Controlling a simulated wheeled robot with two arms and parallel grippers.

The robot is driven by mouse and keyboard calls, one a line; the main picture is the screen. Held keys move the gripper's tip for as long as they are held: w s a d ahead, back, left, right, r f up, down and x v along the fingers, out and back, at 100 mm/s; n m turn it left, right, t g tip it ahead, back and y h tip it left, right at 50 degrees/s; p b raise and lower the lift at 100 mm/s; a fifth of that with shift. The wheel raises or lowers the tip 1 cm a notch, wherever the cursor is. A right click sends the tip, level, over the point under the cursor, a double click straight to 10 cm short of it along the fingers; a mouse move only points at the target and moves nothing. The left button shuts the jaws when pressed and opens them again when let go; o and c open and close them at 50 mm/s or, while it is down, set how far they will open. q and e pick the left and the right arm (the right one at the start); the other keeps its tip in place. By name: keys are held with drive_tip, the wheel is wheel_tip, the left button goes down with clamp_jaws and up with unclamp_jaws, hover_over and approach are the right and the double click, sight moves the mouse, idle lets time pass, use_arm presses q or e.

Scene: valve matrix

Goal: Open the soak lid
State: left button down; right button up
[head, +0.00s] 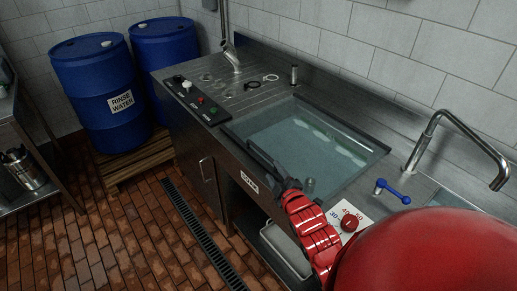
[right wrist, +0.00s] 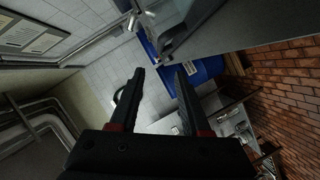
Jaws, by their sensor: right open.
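The soak tank's lid (head: 318,140) looks like a see-through pane lying flat over the tank in the counter, with pale shapes beneath it. I cannot tell whether it is raised at all. A SOAK label (head: 249,181) is on the counter's front face. My right gripper (head: 260,156) is at the tank's front edge, over the label, and hides part of that edge. In the right wrist view its two dark fingers (right wrist: 160,78) stand apart with nothing between them. Whether a finger touches the lid or its handle is unclear. My left gripper is not in view.
A control panel (head: 200,101) with knobs lies left of the tank. Blue barrels (head: 98,90) stand on a pallet at the left. A grey bin sits under the counter.

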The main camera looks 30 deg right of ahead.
sight(260, 151)
drive_tip(key=p+x, duration=0.3)
drive_tip(key=x, duration=1.1)
drive_tip(key=shift+w+d, duration=0.1)
drive_tip(key=shift+w, duration=0.25)
drive_tip(key=shift+w+d+f, duration=0.15)
drive_tip(key=shift+w+f, duration=0.05)
drive_tip(key=shift+w, duration=0.25)
drive_tip(key=shift+c, duration=0.2)
clamp_jaws()
